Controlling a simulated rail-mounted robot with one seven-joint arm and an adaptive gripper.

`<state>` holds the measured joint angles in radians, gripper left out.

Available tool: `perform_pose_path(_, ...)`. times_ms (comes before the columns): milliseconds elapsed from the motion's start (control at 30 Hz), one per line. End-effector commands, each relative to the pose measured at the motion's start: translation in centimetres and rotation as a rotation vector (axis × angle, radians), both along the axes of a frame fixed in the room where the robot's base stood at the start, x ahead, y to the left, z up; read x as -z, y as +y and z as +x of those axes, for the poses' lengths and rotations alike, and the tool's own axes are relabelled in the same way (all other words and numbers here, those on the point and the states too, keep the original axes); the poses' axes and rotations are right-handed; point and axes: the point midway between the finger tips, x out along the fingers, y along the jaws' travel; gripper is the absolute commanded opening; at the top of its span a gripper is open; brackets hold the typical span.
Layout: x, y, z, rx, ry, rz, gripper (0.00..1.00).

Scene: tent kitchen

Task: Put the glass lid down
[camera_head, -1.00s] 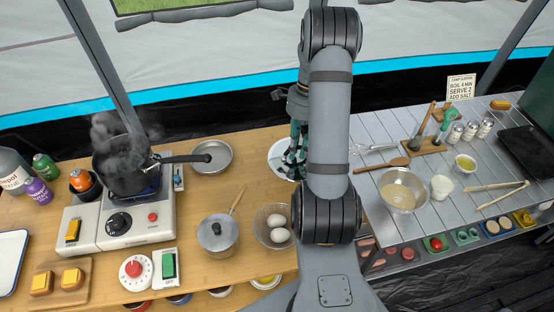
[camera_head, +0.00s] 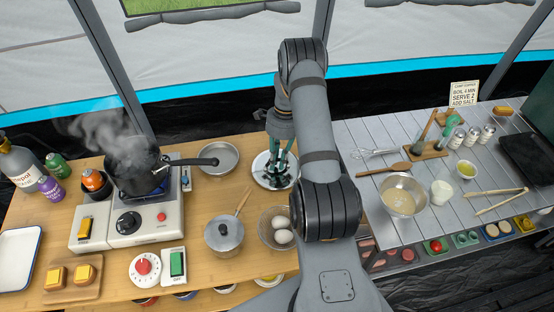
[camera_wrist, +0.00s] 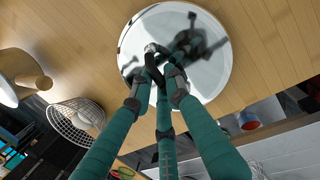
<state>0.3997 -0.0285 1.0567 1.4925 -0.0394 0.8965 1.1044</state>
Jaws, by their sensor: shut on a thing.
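My gripper (camera_wrist: 157,62) has teal fingers with dark tips. It is shut on the glass lid's small knob (camera_wrist: 150,48), which the fingertips partly cover. The round glass lid (camera_wrist: 212,72) is pale with a thin rim and carries a dark shadow of the gripper in the wrist view. In the head view my gripper (camera_head: 275,172) points down over the pale round lid (camera_head: 259,165), at the back right of the wooden counter. I cannot tell whether the lid touches what is below it, or whether a white plate lies under it.
A steaming black pot (camera_head: 136,168) stands on the stove (camera_head: 150,215) at left, its handle pointing right. An empty metal pan (camera_head: 216,158) is left of the lid. The slatted grey table (camera_head: 350,140) is right.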

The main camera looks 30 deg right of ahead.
Motion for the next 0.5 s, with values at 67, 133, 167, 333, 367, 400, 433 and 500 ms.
perform_pose_path(67, -0.02, -0.01, 0.01, 0.000, 0.000, 0.000, 0.00)
perform_pose_path(133, 0.08, -0.01, 0.00, 0.000, 0.000, 0.000, 0.00)
perform_pose_path(167, 0.13, -0.01, -0.01, 0.000, 0.000, 0.000, 0.16)
perform_pose_path(333, 0.05, -0.01, -0.02, -0.001, 0.000, 0.000, 0.26)
perform_pose_path(367, 0.05, -0.01, -0.02, -0.001, 0.000, 0.000, 0.27)
perform_pose_path(400, 0.05, -0.01, -0.02, -0.001, 0.000, 0.000, 0.30)
perform_pose_path(433, 0.05, -0.01, -0.02, -0.001, 0.000, 0.000, 0.31)
perform_pose_path(500, 0.05, -0.01, -0.02, -0.001, 0.000, 0.000, 0.34)
